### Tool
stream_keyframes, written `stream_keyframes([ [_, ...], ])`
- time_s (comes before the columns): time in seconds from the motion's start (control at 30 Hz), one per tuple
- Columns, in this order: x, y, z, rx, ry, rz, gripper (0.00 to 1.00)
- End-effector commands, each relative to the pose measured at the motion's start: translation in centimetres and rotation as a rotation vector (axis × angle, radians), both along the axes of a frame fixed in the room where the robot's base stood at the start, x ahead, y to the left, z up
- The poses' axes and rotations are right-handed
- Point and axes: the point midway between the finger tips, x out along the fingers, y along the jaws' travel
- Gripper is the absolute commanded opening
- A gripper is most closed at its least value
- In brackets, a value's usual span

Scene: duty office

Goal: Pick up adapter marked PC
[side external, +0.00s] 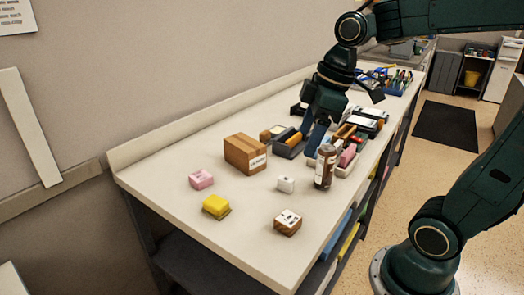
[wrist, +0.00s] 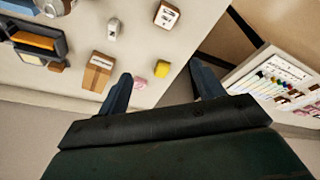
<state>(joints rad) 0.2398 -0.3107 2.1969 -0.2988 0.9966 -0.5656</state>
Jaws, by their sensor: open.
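A small white block (side external: 286,184), possibly the adapter, stands on the counter's near half; it also shows in the wrist view (wrist: 113,29). Any PC marking is too small to read. My gripper (side external: 338,125) is open and empty, above the counter's cluttered far half, behind the white block in the side view. In the wrist view its two fingers (wrist: 161,82) are spread apart with nothing between them, and the white block lies well ahead of them.
Around the white block on the counter (side external: 150,177) are a cardboard box (side external: 245,154), pink block (side external: 201,179), yellow block (side external: 216,206), wooden block with a white top (side external: 288,223) and brown bottle (side external: 325,166). Dark trays (side external: 289,148) lie farther back. The near end has free room.

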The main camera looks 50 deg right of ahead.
Motion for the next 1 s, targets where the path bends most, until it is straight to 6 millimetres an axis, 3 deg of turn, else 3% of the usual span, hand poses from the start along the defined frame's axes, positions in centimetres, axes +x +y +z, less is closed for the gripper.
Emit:
stream_keyframes([
  [0.5,7.6,-6.5,-3.3,0.039,0.082,0.539,0.67],
  [0.77,10.0,-10.9,-6.3,0.09,0.062,0.81,0.67],
  [1.0,10.9,-14.1,-8.8,0.128,0.024,0.994,0.67],
])
